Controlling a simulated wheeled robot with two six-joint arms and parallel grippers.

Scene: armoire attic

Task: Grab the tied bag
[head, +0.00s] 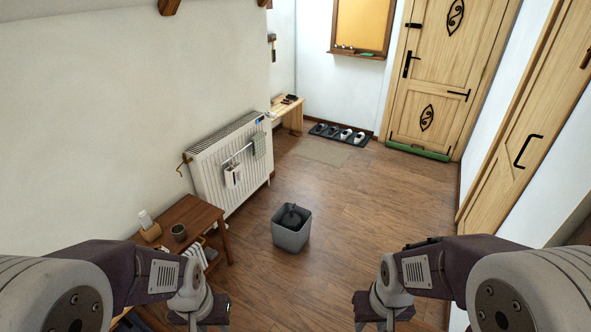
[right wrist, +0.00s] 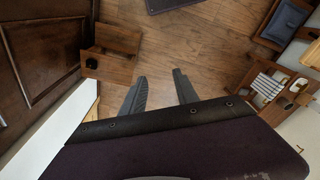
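A dark tied bag (head: 292,219) sits inside a grey square bin (head: 290,238) on the wooden floor, near the middle of the head view. Its knotted top shows above the bin's rim. My left gripper (head: 207,318) is at the bottom of the head view, left of and nearer than the bin; its fingers are mostly out of sight. My right gripper (head: 384,318) is at the bottom right of the bin, apart from it. In the right wrist view its two fingers (right wrist: 160,88) are spread with nothing between them over bare floor.
A small wooden table (head: 192,214) with a cup (head: 178,232) stands left of the bin. A white radiator (head: 228,160) is on the left wall. A shoe tray (head: 340,134) and mat (head: 321,151) lie farther back. Floor right of the bin is clear.

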